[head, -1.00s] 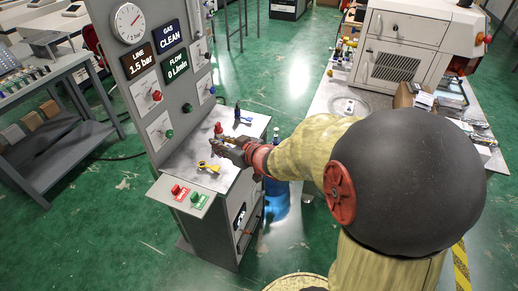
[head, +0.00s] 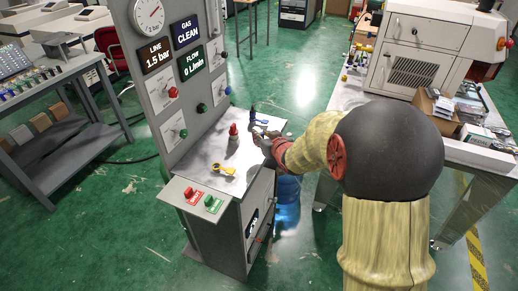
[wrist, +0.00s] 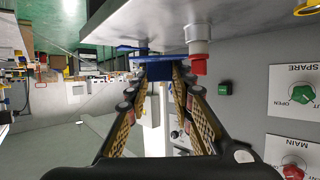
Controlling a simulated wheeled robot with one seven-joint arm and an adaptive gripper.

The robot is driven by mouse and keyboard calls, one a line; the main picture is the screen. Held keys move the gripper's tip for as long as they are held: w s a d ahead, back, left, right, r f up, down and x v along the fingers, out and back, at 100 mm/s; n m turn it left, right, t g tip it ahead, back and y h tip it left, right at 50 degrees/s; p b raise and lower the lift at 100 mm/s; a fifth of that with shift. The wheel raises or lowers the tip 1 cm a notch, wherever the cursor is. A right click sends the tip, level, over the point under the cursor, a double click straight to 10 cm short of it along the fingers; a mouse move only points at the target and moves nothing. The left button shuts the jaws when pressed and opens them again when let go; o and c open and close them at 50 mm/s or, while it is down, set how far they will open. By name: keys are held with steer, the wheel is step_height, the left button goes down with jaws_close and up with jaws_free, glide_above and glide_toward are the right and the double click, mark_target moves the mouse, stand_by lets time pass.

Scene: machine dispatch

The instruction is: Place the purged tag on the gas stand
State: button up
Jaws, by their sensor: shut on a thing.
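The grey gas stand (head: 215,158) has a light shelf in front of its gauge panel. My gripper (head: 262,132) is over the shelf's right side. In the wrist view, my gripper (wrist: 162,74) has its fingers closed around a blue piece (wrist: 160,57) with a flat top bar; no lettering on it is readable, so I cannot tell if it is the purged tag. A blue upright item (head: 252,113) shows just behind my gripper. A yellow tag-like piece (head: 223,169) lies flat on the shelf. A red-topped cylinder (head: 233,131) stands left of my gripper, and also shows in the wrist view (wrist: 199,48).
Red and green buttons (head: 203,199) sit at the shelf's front left. The panel with gauge and valve knobs rises on the left. A bench with a beige machine (head: 425,45) is at right. A grey rack (head: 80,140) stands at left. Green floor between is open.

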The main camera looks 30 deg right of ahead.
mark_target(259, 150)
steer(key=w+f, duration=0.1)
steer(key=w+f+b, duration=0.1)
steer(key=w+f, duration=0.1)
steer(key=shift+d+f, duration=0.25)
steer(key=shift+f, duration=0.05)
steer(key=shift+w+f+b, duration=0.15)
steer(key=shift+f+b, duration=0.65)
steer(key=shift+f, duration=0.85)
steer(key=shift+f, duration=0.1)
steer(key=o, duration=0.7)
